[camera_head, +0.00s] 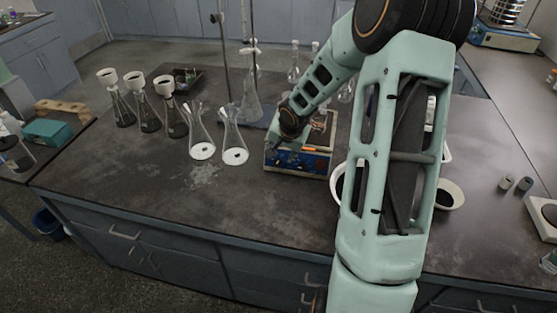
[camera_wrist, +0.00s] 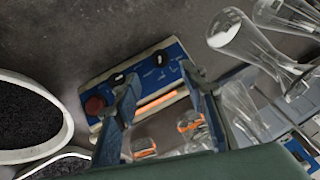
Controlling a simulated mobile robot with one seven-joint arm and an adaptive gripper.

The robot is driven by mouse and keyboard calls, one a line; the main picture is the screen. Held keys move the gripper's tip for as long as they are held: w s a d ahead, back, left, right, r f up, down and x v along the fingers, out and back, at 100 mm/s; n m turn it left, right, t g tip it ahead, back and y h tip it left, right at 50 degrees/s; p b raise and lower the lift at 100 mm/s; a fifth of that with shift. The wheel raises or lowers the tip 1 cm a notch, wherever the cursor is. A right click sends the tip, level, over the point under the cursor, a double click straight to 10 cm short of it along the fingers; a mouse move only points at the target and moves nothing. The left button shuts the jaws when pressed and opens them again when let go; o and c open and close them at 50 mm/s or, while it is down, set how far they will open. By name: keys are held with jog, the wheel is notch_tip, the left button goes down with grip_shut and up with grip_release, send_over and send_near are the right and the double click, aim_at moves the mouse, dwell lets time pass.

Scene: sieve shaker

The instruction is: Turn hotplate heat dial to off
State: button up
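The hotplate (camera_head: 297,162) stands near the middle of the bench, with a pale body and a blue front panel. Which control is the heat dial I cannot tell. An orange strip (camera_wrist: 162,103) lies just behind the panel. My gripper (camera_wrist: 159,82) is open over the panel, its two fingers apart with nothing between them. Contact with a dial cannot be made out. In the head view my arm partly covers the hotplate.
Conical flasks (camera_head: 235,146), some with white funnels, stand left of the hotplate. Stand rods (camera_head: 224,60) and glassware rise behind it. A bowl of dark grains (camera_wrist: 28,115) sits close beside the hotplate. The bench front (camera_head: 240,215) is clear.

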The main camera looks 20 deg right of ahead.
aim_at(277, 163)
jog(key=b+x, duration=0.1)
jog(key=x, duration=0.8)
jog(key=shift+w+f, duration=0.15)
jog(key=shift+f, duration=0.15)
grip_shut()
